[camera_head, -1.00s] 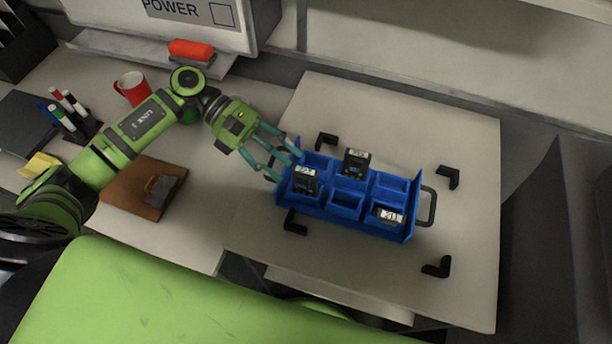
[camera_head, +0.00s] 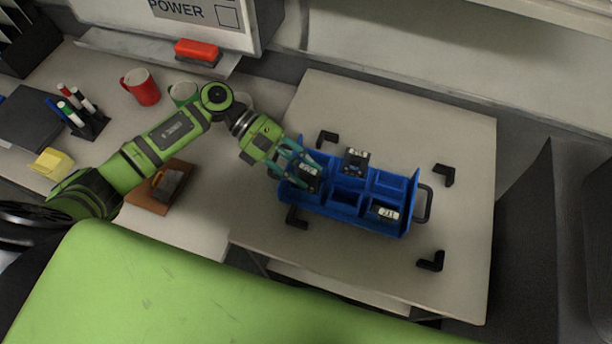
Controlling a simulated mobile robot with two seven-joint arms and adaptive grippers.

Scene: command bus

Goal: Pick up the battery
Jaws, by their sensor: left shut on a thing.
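A blue tray (camera_head: 345,215) with compartments stands on the light table. It holds three dark batteries with white labels. One battery (camera_head: 308,175) is at the tray's left end, and my left gripper (camera_head: 305,170) is shut on it, with its teal fingers partly covering it. The battery still appears to be in or just over its compartment; I cannot tell if it is lifted. A second battery (camera_head: 355,161) stands in the back middle compartment. A third battery (camera_head: 384,212) sits low in the front right compartment. My right gripper is not in view.
Black corner brackets (camera_head: 444,175) surround the tray on the tabletop (camera_head: 460,130). A red object (camera_head: 197,50) lies on the ledge behind.

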